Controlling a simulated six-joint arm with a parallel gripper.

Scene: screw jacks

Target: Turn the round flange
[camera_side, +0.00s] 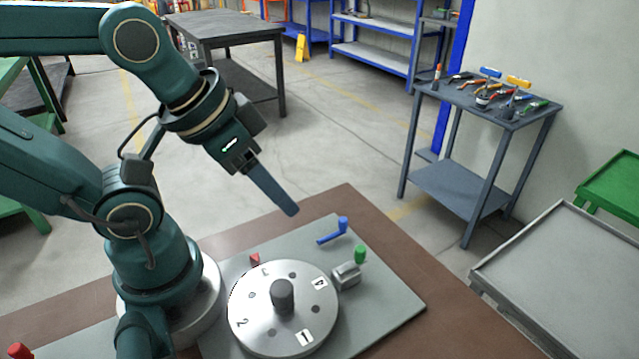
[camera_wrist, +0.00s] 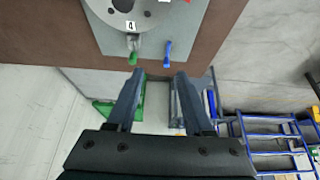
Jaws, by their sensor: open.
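The round flange (camera_side: 284,308) is a silver disc with numbered marks, several holes and a dark knob (camera_side: 283,296) at its centre. It lies on a grey plate (camera_side: 390,300) on the brown table. In the wrist view part of the flange (camera_wrist: 118,20) shows at the top edge, with the mark 4 near its rim. My gripper (camera_wrist: 156,78) is open and empty, its two dark blue fingers apart. In the side view my gripper (camera_side: 290,210) is above and behind the flange, clear of it and pointing down to the right.
A small block with a green knob (camera_side: 360,254) stands at the flange's right. A blue-handled crank (camera_side: 342,224) is behind it, and a red piece (camera_side: 254,258) at the flange's back left. A tool cart (camera_side: 490,100) and a grey tray table (camera_side: 570,280) stand right.

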